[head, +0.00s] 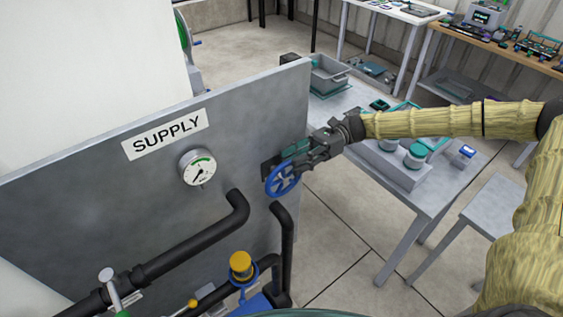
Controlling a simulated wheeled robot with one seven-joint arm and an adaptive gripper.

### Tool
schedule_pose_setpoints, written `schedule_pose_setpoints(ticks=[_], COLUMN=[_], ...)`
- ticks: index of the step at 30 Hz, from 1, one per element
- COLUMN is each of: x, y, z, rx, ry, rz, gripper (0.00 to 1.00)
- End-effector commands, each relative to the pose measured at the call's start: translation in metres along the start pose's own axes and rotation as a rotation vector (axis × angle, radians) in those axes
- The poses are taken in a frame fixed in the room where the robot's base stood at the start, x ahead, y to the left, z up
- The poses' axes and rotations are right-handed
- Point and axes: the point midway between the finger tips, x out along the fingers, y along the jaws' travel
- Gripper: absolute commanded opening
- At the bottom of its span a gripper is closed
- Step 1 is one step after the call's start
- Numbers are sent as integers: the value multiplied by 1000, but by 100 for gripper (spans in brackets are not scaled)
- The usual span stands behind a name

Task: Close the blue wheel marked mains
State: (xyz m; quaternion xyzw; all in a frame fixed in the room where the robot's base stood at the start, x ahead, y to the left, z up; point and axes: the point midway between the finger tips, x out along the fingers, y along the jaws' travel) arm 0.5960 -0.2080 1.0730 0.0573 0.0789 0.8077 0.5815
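The blue wheel (283,179) is a spoked handwheel near the right end of the grey panel (90,205), above the bend of a black pipe. No mains marking can be read on it. My gripper (287,161) comes in from the right and is at the wheel's upper edge, overlapping it in the picture. I cannot tell whether the fingers touch the rim or whether they are open or shut. A dark piece and a teal piece lie close around the fingers, and the fingertips are hard to make out.
A round gauge (197,168) sits under the SUPPLY sign (165,134). Black pipes (190,245) stand out before the panel, with a yellow-capped fitting (240,265) below. A grey table (437,194) with containers stands behind my arm. Open floor (335,250) lies right of the pipes.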

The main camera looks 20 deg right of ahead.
Motion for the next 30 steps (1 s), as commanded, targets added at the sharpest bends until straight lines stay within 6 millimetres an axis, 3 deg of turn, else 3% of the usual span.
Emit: schedule_pose_setpoints(ticks=[10,23,29,30], x=[37,44,44,44], y=[1,1,1,1], z=[1,0,0,0], rx=[-1,-1,-1,0], ry=[0,0,0,0], rz=[-2,-3,-3,-3], gripper=[35,35,1,0])
